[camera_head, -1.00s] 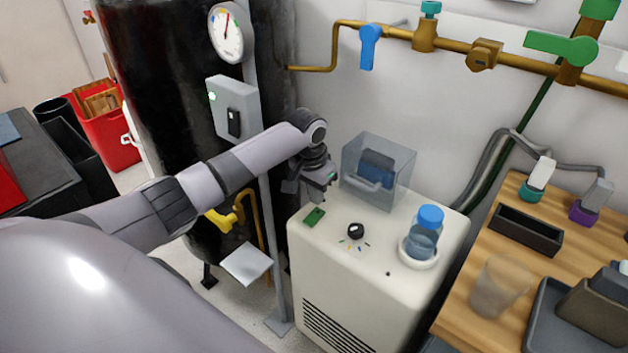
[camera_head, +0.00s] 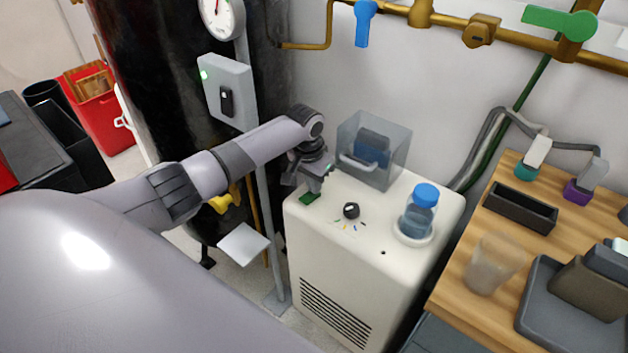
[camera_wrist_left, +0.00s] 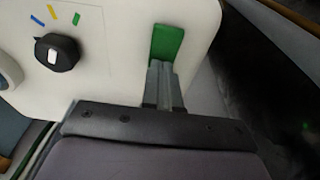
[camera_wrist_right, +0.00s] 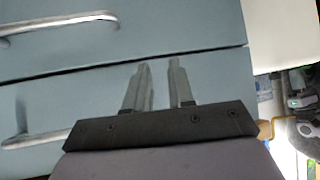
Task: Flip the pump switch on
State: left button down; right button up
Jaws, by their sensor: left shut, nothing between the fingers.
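A green rocker-like plate (camera_head: 308,198), which looks like the switch, sits on the top of the white cabinet (camera_head: 345,265) near its left edge. It also shows in the left wrist view (camera_wrist_left: 167,42), just beyond the fingertips. My left gripper (camera_head: 314,190) is shut and empty, with its tips right at the near end of the green plate; I cannot tell whether they touch it. The gripper partly covers the plate in the head view. My right gripper (camera_wrist_right: 160,66) is open and empty in front of blue-grey drawer fronts.
A black knob (camera_head: 351,210) with coloured marks and a blue-capped bottle (camera_head: 419,212) stand on the cabinet. A clear box (camera_head: 374,150) covers a blue part behind. A grey wall box (camera_head: 228,90) with a black switch and green light is behind my arm.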

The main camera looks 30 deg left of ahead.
pick_arm(q)
jog(key=shift+s+f, duration=0.1)
jog(key=shift+s, duration=0.05)
jog(key=shift+s+p, duration=0.3)
jog(key=shift+p, duration=0.45)
jog(key=shift+s+a+r+p, duration=0.1)
jog(key=shift+s+r+p, duration=0.25)
jog(key=shift+p, duration=0.5)
jog(key=shift+s+f, duration=0.1)
jog(key=shift+f, duration=0.05)
